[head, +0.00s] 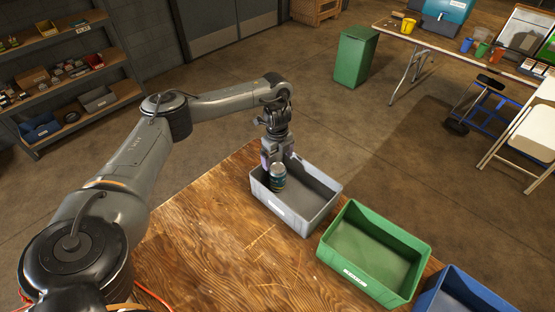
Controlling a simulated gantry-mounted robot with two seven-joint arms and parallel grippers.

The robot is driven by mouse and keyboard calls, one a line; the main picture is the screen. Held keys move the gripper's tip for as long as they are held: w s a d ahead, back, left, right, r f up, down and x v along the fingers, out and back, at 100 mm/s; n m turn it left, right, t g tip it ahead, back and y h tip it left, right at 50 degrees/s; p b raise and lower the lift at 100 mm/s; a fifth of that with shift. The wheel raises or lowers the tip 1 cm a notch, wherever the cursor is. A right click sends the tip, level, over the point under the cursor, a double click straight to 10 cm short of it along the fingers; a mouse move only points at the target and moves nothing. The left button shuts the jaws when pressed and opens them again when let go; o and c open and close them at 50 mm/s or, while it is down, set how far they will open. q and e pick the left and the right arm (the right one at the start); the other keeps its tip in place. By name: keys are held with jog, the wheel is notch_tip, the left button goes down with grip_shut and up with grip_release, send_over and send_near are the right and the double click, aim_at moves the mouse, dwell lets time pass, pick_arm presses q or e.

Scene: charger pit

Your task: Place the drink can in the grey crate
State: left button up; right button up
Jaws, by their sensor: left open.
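The grey crate (318,221) stands on the wooden table, left of the green crate. The drink can (278,180), dark with a teal and yellow pattern, is upright at the left part of the grey crate. Its lower end shows inside the crate walls; I cannot tell whether it touches the crate floor. My left gripper (274,162) points down into the left end of the grey crate, right at the can's top. Its jaws are open, with the can between or just in front of them. My right gripper is not in view.
A green crate (409,291) and a blue crate (440,296) stand to the right on the wooden table (215,255). The table's left part is clear. Shelves (70,65), a green bin (355,57) and a side table (445,45) stand farther off.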

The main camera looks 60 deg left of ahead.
pick_arm(q)
jog(key=shift+r+p, duration=0.45)
jog(key=shift+r, duration=0.55)
jog(key=shift+r, duration=0.1)
